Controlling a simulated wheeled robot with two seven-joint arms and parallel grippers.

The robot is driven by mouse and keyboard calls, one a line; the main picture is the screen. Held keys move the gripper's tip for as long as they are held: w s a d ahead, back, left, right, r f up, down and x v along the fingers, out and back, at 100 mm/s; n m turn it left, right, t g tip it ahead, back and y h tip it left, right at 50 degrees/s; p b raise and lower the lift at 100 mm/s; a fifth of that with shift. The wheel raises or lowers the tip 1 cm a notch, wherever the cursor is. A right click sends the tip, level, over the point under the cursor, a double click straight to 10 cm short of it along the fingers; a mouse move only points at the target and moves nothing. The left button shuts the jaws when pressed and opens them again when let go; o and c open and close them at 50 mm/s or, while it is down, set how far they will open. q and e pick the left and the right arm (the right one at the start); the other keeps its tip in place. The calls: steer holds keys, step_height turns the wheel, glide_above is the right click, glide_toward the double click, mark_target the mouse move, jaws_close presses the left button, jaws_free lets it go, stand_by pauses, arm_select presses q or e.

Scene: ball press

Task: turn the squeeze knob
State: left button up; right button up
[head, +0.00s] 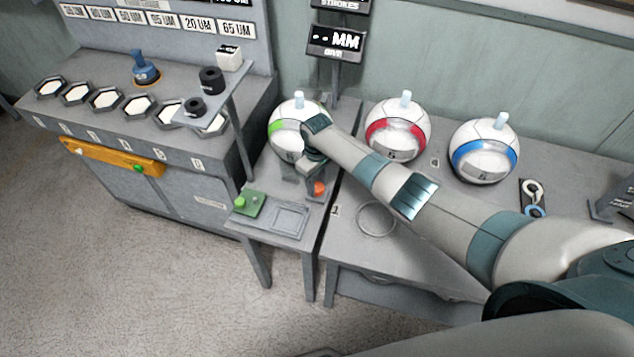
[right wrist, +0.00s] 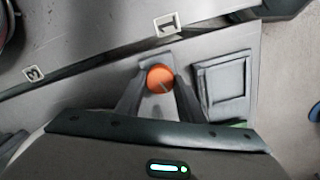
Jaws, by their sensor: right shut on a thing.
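The squeeze knob is a round orange knob (head: 319,188) on the small grey press table, in front of the ball with the green stripe (head: 282,128). It also shows in the right wrist view (right wrist: 160,78), with a thin light mark on its top. My right gripper (right wrist: 160,83) reaches down over it with one finger on each side and is shut on it. In the head view my right arm comes in from the right, and its wrist hides part of the green-striped ball and the press. My left gripper is not in view.
A green button box (head: 248,203) and a square tray (head: 289,219) are on the table's front. Balls with red (head: 397,130) and blue (head: 484,151) stripes stand right. The gauge bench (head: 100,120) is left. A dark display reading "-- MM" (head: 336,42) stands behind.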

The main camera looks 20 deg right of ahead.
mark_target(317, 186)
steer(key=o, duration=1.1)
steer(key=shift+c, duration=0.2)
step_height(317, 186, up, 18)
steer(key=b, duration=0.3)
steer(key=shift+f+b, duration=0.25)
steer(key=shift+b, duration=0.05)
steer(key=shift+f, duration=0.1)
